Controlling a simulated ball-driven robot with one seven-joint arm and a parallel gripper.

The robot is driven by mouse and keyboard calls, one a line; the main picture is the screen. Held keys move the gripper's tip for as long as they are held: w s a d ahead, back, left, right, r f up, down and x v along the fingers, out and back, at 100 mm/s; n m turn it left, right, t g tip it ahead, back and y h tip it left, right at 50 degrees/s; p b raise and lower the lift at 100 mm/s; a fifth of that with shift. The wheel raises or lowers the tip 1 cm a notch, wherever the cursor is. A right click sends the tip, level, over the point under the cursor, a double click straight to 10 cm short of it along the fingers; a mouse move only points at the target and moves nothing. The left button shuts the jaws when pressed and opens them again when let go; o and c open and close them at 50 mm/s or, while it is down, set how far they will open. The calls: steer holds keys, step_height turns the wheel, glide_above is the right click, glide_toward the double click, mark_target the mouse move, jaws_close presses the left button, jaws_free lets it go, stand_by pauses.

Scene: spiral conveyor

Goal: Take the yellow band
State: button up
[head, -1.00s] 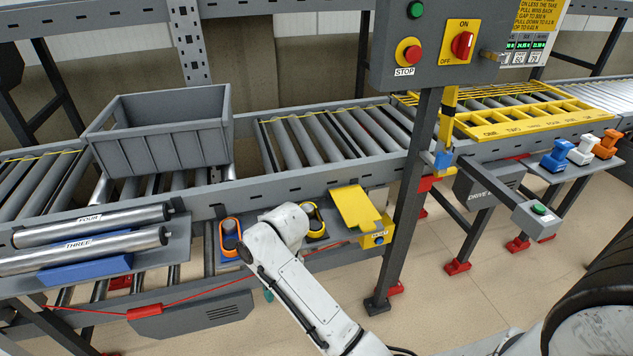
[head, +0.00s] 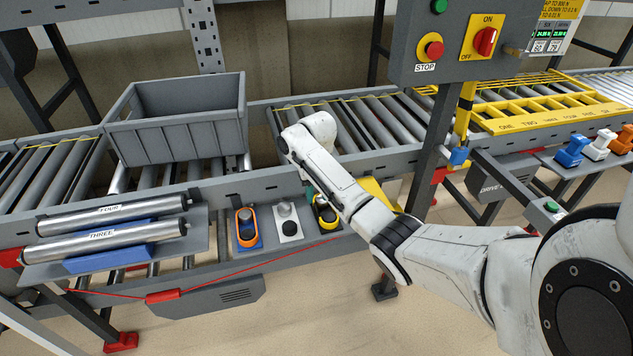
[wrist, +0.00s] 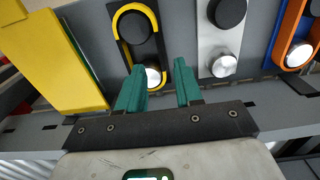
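The yellow band (wrist: 134,7) is a loop on a black plate in the wrist view, running around a black post (wrist: 135,27) and toward a silver post (wrist: 153,77). In the head view the yellow band (head: 328,228) is partly hidden behind my arm. My gripper (wrist: 160,68) is open, with two teal fingers apart and nothing held. In the head view my gripper is mostly hidden by the arm.
Beside it are a bare white plate with two posts (head: 288,228) and an orange band (head: 246,213) on a blue plate. A yellow panel (wrist: 50,55) stands close left of the fingers in the wrist view. The conveyor rail (head: 270,186) runs behind, and a grey upright post (head: 425,160) stands right.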

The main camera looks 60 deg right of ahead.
mark_target(317, 210)
steer(key=shift+f, duration=2.7)
jaws_close()
